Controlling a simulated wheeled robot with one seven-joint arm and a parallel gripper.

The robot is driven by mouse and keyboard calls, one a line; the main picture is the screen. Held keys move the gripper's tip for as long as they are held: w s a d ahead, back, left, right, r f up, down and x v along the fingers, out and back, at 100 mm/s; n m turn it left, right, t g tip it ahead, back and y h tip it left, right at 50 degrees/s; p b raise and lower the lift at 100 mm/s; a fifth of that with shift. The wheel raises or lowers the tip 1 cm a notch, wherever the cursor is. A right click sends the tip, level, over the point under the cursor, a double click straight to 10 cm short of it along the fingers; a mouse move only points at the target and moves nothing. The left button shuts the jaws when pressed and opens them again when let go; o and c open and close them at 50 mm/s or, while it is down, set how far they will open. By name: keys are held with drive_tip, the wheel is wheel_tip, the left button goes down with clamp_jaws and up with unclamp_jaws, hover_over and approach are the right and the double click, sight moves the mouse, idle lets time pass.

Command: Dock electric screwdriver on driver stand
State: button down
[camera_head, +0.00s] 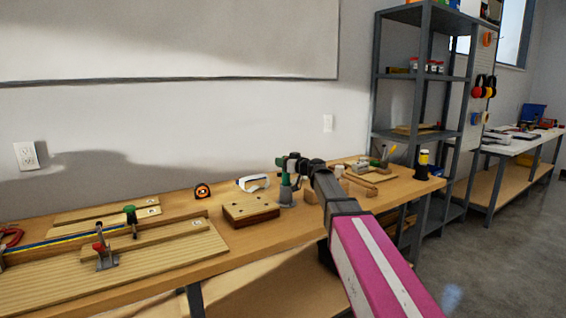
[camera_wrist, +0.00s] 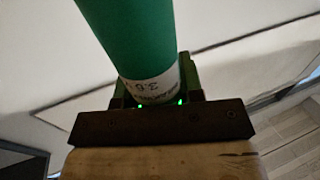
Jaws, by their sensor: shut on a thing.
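The electric screwdriver is a green cylinder (camera_wrist: 130,40) with a white label band, large in the wrist view. My gripper (camera_wrist: 158,92) is shut on it near the label, with a finger on each side. In the head view my gripper (camera_head: 287,165) is above the bench, and a green part of the screwdriver (camera_head: 285,179) shows just below it. A grey-blue upright piece (camera_head: 286,196) is directly under the green part. I cannot tell whether this is the driver stand or the tool's lower body, or whether they touch.
A wooden block with holes (camera_head: 247,217) lies just left of the grey-blue piece. Safety goggles (camera_head: 253,183) and a tape measure (camera_head: 202,191) lie behind. Clamped boards (camera_head: 150,262) fill the bench's left.

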drive_tip(key=shift+f, duration=0.35)
drive_tip(key=c, duration=1)
unclamp_jaws()
drive_tip(key=shift+c, duration=0.2)
drive_tip(key=v, duration=1.1)
drive_tip(key=shift+s+d, duration=0.1)
